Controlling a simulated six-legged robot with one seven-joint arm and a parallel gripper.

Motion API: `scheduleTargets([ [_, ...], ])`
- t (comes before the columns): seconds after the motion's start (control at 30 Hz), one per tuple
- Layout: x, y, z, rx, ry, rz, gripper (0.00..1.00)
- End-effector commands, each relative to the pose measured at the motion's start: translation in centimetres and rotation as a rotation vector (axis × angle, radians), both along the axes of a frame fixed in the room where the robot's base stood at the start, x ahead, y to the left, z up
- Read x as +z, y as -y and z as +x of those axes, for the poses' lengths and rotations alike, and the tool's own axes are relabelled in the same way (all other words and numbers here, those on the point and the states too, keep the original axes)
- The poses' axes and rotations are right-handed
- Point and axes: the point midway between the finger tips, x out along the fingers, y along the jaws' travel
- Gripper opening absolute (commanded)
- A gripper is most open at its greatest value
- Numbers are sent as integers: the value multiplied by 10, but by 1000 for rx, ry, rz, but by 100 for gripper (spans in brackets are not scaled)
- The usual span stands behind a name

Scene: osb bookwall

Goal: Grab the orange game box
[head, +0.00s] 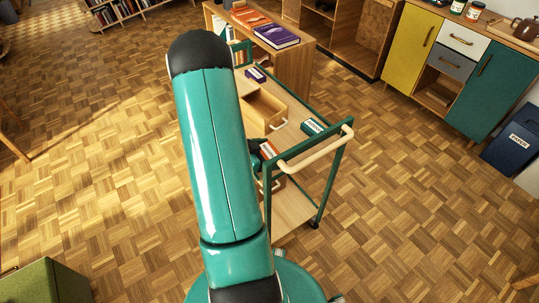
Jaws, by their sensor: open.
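A small orange-red box with a white label (267,149) lies on the top of a green-framed wooden trolley (292,190), near its front left. My teal arm covers much of the view in front of it. A dark part of my gripper (256,146) shows just past the arm's right edge, right beside the orange-red box. My gripper is open; its fingers are mostly hidden, and I cannot tell whether they touch the box.
The trolley also carries a green box (313,127), a purple box (255,74) and an open wooden drawer (266,106). Its pale handle (316,151) sticks up at the near end. A desk with books (276,37) stands behind. Parquet floor (420,190) is clear at right.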

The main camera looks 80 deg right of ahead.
Motion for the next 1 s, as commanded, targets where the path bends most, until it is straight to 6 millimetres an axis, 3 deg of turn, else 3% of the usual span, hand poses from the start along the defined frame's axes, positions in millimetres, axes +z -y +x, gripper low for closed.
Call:
scheduleTargets([
  [0.17, 0, 0, 0, 1, 0, 0, 100],
  [0.37, 0, 0, 0, 1, 0, 0, 63],
  [0.77, 5, 0, 0, 1, 0, -2, 63],
  [1.0, 29, 1, 1, 1, 0, -3, 63],
])
